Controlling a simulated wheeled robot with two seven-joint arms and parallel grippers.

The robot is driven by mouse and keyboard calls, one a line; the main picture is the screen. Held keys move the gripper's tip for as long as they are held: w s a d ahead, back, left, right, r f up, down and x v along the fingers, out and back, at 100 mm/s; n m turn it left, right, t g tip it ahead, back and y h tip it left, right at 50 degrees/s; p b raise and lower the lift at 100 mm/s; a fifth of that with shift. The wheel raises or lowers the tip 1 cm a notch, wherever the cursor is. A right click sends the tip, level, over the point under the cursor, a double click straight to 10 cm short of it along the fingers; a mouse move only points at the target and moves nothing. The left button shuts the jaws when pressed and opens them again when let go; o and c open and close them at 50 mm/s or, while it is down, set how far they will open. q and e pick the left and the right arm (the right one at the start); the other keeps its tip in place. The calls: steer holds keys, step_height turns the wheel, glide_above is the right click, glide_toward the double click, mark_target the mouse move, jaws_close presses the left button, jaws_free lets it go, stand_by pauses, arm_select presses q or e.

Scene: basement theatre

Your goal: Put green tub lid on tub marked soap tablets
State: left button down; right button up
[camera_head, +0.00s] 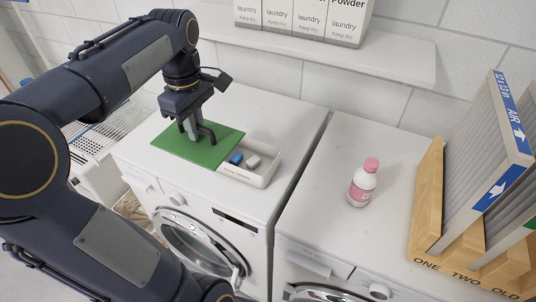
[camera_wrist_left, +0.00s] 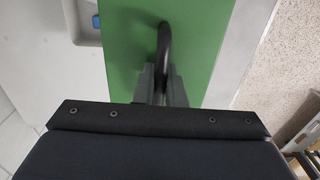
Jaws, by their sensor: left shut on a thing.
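The green tub lid (camera_head: 172,145) is a flat rectangle with a dark arched handle (camera_head: 207,132). It shows over the left part of the white tub (camera_head: 265,173) on the left machine, and the tub's right part is uncovered. A blue tablet (camera_head: 236,159) and a pale tablet (camera_head: 253,162) lie in the uncovered part. My left gripper (camera_head: 193,133) is shut on the lid's handle. In the left wrist view the handle (camera_wrist_left: 164,45) rises from the green lid (camera_wrist_left: 195,40) between the fingers. I cannot tell whether the lid touches the tub. My right gripper is not in view.
A pink-capped bottle (camera_head: 363,183) stands on the right machine's top, with bare surface around it. A wooden rack (camera_head: 428,200) with upright filters is at the right. Laundry powder boxes (camera_head: 310,20) stand on the wall shelf (camera_head: 400,55) behind.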

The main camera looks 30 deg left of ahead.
arm_select(q)
steer(key=w+d+f, duration=0.1)
steer(key=w+f, duration=0.3)
steer(key=w+d+f+p, duration=0.1)
steer(key=w+f, duration=0.3)
steer(key=w, duration=0.1)
steer(key=w+f, duration=0.4)
steer(key=f, duration=0.1)
steer(key=shift+w+d, duration=0.2)
steer(key=shift+d, duration=0.2)
steer(key=shift+f, duration=0.65)
steer(key=c, duration=1.5)
jaws_free()
steer(key=shift+r, duration=0.1)
